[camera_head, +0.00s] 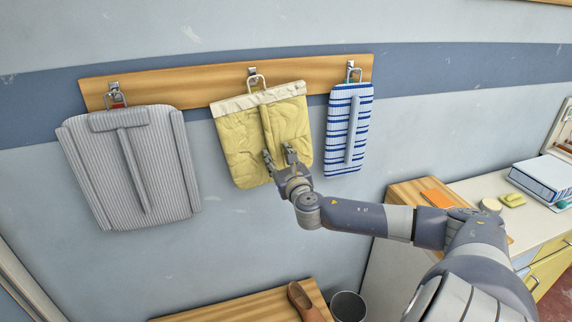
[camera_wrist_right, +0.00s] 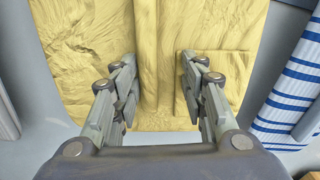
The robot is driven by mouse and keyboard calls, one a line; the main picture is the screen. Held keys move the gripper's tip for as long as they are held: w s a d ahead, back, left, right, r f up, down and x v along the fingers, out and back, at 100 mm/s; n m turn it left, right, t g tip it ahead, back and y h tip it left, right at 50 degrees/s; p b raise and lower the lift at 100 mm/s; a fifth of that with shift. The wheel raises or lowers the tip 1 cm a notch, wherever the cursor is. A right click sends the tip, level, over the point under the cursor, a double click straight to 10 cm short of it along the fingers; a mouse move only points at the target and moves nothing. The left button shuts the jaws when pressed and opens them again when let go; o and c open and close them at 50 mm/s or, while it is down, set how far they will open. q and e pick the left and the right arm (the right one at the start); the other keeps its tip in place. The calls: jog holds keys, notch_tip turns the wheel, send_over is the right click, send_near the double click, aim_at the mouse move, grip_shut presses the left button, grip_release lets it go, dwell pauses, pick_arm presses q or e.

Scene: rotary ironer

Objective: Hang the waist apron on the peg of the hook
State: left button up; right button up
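The pale yellow cloth with a cream top band, which looks like the waist apron (camera_head: 237,140), hangs against the wall below the middle hook (camera_head: 252,72) of a wooden rail. Its loop (camera_head: 257,81) is at this hook and appears to be on it. A raised vertical strip runs down its middle. My right gripper (camera_head: 280,154) is in front of its lower part, fingers apart. In the right wrist view, the open fingers (camera_wrist_right: 158,75) stand on either side of the apron's strip (camera_wrist_right: 146,45), with nothing clamped between them. My left gripper is not in view.
A grey striped apron (camera_head: 160,165) hangs at the left hook and a blue-and-white striped towel (camera_head: 342,145) at the right hook. The wooden rail (camera_head: 185,86) spans all three. Below are a bench (camera_head: 235,307) with a shoe (camera_head: 304,301), a bin (camera_head: 348,306) and a counter (camera_head: 535,222).

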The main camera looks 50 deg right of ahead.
jog(key=v, duration=1.1)
jog(key=shift+s, duration=0.1)
